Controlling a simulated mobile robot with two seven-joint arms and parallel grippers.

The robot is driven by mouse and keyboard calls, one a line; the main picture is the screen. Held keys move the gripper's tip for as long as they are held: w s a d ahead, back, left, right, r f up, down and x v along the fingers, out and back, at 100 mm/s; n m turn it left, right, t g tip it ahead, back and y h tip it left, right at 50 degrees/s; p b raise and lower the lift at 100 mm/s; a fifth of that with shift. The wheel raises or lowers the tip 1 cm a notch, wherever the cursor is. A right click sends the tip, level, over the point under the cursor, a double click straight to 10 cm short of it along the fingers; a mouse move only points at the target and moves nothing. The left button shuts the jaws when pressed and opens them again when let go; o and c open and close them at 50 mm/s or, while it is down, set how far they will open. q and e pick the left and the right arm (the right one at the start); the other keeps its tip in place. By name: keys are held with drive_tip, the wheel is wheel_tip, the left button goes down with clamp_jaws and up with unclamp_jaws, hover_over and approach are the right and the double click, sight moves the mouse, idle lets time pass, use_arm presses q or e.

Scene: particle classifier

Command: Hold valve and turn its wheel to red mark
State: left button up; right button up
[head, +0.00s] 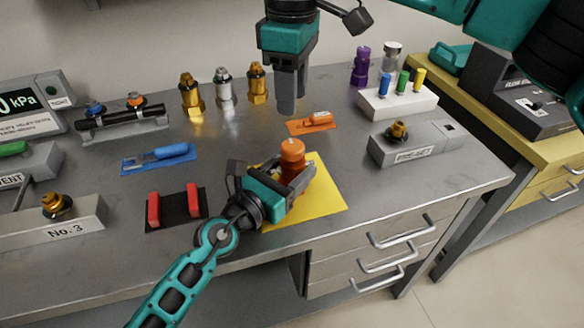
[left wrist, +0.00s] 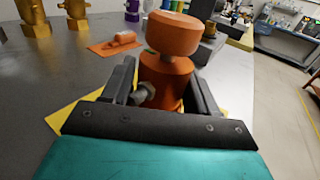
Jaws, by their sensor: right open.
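The orange valve (head: 291,163) stands upright on the yellow mat (head: 325,197), with its round orange wheel (head: 292,148) on top. My left gripper (head: 285,172) is shut on the valve's body from the front left, a finger on either side. In the left wrist view the valve's body (left wrist: 165,80) fills the space between the fingers, below the wheel (left wrist: 173,33). A small grey bolt head (left wrist: 145,95) shows on the valve's front. My right gripper (head: 287,103) is open and empty, pointing down above and behind the wheel, clear of it. I cannot make out a red mark.
An orange tool on its mat (head: 313,121) lies behind the valve. A grey block with a brass fitting (head: 415,145) stands to the right. A black mat with red holders (head: 176,208) and a blue tool (head: 160,155) lie left. Brass fittings (head: 257,83) stand behind.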

use_arm(q)
drive_tip(key=shift+f, duration=0.1)
drive_tip(key=c, duration=0.9)
drive_tip(key=o, duration=0.9)
clamp_jaws()
drive_tip(key=shift+s+f, duration=0.1)
